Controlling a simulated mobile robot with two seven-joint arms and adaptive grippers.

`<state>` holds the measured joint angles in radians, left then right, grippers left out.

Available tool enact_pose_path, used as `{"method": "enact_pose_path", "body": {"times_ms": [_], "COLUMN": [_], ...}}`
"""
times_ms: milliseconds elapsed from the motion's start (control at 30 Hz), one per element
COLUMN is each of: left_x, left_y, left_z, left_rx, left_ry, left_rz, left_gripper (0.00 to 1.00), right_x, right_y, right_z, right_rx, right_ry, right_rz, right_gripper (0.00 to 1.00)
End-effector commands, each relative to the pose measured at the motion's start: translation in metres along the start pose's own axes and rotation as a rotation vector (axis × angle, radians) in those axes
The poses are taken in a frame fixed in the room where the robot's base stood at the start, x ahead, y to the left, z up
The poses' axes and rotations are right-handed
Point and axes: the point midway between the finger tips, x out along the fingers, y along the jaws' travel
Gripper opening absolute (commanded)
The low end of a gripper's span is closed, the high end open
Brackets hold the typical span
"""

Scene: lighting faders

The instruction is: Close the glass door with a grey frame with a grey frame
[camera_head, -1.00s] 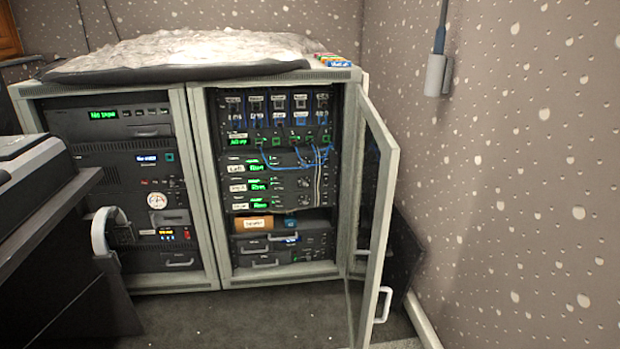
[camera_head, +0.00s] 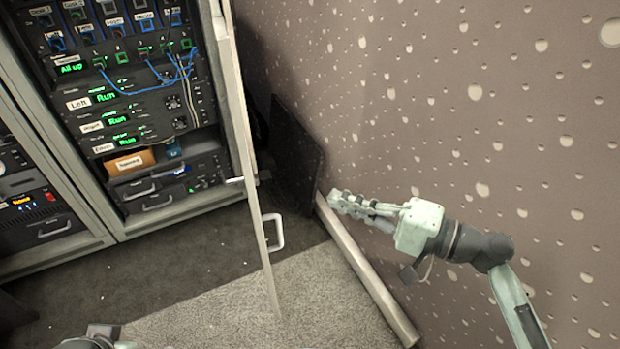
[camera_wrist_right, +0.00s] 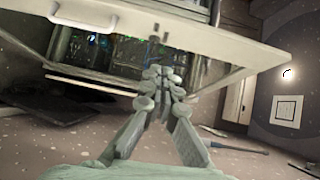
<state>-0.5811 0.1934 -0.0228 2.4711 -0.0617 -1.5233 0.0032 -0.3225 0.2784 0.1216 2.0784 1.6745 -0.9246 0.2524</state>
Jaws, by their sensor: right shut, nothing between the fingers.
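The glass door with a grey frame (camera_head: 252,175) stands open from the right rack cabinet, seen nearly edge-on in the head view. Its pale handle (camera_head: 279,233) is on the right face, low on the door. My right gripper (camera_head: 335,200) is shut and empty, to the right of the door and apart from the handle in the picture. In the right wrist view, its closed fingertips (camera_wrist_right: 163,75) overlap the door frame (camera_wrist_right: 190,45); contact cannot be told. Part of my left arm (camera_head: 100,335) shows at the bottom edge, its fingers hidden.
The right rack cabinet (camera_head: 230,110) holds lit units and blue cables. A dark panel (camera_head: 293,160) leans behind the door near the dotted wall (camera_head: 440,90). A pale skirting strip (camera_head: 365,270) runs along the wall. Carpet (camera_head: 215,300) in front is clear.

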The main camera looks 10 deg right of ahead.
Motion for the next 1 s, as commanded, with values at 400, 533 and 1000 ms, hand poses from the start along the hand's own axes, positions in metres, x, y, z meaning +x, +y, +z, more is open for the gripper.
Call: {"method": "enact_pose_path", "body": {"times_ms": [400, 533, 1000], "left_x": [0.006, 0.017, 0.045], "left_y": [-0.005, -0.003, 0.003], "left_z": [0.013, 0.013, 0.015], "left_rx": [-0.005, -0.004, -0.003], "left_ry": [-0.067, -0.071, -0.079], "left_rz": [-0.008, -0.001, 0.016], "left_gripper": [1.0, 1.0, 1.0], "right_x": [0.049, 0.078, 0.127], "right_y": [-0.017, -0.018, -0.017], "right_z": [-0.002, -0.002, 0.025], "right_rx": [0.03, 0.029, 0.029], "right_ry": [-0.001, -0.001, 0.0], "right_rz": [-0.047, -0.046, -0.04], "right_gripper": [0.0, 0.0, 0.0]}}
